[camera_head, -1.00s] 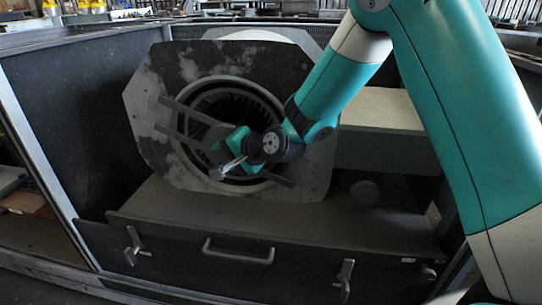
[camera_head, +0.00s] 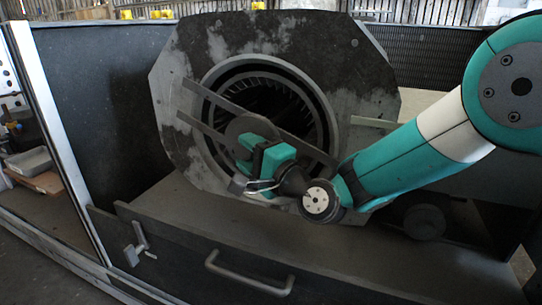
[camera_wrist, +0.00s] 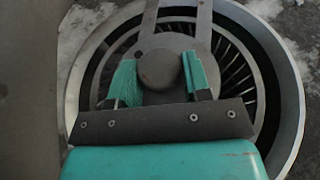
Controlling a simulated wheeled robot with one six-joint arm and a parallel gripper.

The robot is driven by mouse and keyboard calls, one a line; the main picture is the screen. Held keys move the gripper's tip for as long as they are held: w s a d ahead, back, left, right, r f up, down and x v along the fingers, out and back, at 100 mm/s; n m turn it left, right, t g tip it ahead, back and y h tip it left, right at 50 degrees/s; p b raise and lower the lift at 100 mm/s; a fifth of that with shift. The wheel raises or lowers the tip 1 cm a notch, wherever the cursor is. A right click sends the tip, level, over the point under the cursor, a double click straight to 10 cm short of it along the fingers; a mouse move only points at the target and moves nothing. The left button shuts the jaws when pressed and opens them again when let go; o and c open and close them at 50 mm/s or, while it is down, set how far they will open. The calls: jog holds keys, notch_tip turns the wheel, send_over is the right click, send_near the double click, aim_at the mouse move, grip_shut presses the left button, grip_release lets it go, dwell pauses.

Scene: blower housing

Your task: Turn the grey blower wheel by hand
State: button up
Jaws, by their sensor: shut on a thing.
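The grey blower wheel (camera_head: 313,112) shows as a ring of fins inside the round opening of the housing plate (camera_head: 190,75). In the wrist view its fins (camera_wrist: 232,62) show on both sides of the hub. The round grey hub (camera_wrist: 160,68) sits in the middle of the opening, in front of the fins. My gripper (camera_head: 247,155) is at this hub, with its teal fingers (camera_wrist: 160,80) on either side of it, shut on it. My gripper and wrist hide the lower part of the wheel in the head view.
Two flat grey bars (camera_head: 205,93) cross the opening beside the hub. A low front panel with a handle (camera_head: 248,277) and a latch (camera_head: 137,246) stands below. A bare ledge (camera_head: 215,225) lies behind it. A dark round part (camera_head: 424,222) sits at the right.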

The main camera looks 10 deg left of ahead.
dwell(0.4)
jog(key=o, duration=1.3)
jog(key=shift+c, duration=0.2)
jog(key=shift+s+d, duration=0.1)
jog(key=shift+s+d+f, duration=0.15)
jog(key=shift+d, duration=0.15)
jog(key=b+v, duration=1)
jog(key=v, duration=0.6)
jog(key=shift+d+b, duration=0.25)
jog(key=shift+b, duration=0.05)
jog(key=shift+s, duration=0.2)
